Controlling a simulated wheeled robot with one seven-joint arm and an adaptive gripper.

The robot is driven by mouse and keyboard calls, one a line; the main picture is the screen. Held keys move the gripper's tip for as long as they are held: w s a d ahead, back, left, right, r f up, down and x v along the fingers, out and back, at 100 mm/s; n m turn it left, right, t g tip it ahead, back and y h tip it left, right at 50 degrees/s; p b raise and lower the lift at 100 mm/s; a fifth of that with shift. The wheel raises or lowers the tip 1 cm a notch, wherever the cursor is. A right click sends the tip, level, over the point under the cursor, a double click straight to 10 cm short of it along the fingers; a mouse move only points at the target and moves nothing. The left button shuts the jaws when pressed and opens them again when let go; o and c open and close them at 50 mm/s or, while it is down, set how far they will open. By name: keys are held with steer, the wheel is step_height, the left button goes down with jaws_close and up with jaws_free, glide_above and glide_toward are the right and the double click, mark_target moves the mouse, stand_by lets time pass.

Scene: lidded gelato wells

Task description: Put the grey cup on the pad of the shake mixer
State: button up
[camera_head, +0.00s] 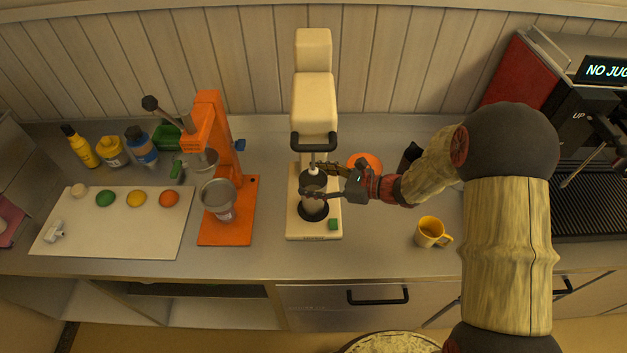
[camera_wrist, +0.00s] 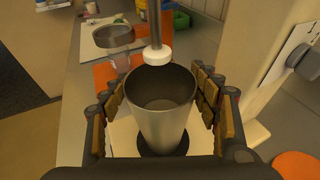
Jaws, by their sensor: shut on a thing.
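The grey cup (camera_wrist: 162,112) is upright between the fingers of my gripper (camera_wrist: 165,105), which is shut on it, in the wrist view. In the head view the cup (camera_head: 314,201) is partly hidden by my gripper (camera_head: 325,182). The cream shake mixer (camera_head: 313,95) stands behind it. The mixer's round black pad (camera_head: 313,215) is under the cup; it also shows below the cup in the wrist view (camera_wrist: 178,148). The mixer's spindle with a white tip (camera_wrist: 157,55) hangs just beyond the cup's rim. I cannot tell whether the cup's base touches the pad.
An orange press (camera_head: 212,130) with a metal bowl stands left of the mixer. A white board (camera_head: 120,232) with fruit lies further left. A yellow mug (camera_head: 430,232) stands right of the mixer, near the counter's front edge. An orange disc (camera_head: 366,161) lies behind my gripper.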

steer(key=shift+r, duration=0.1)
steer(key=shift+f, duration=0.3)
steer(key=o, duration=1.7)
steer(key=shift+r, duration=0.1)
steer(key=shift+r, duration=0.1)
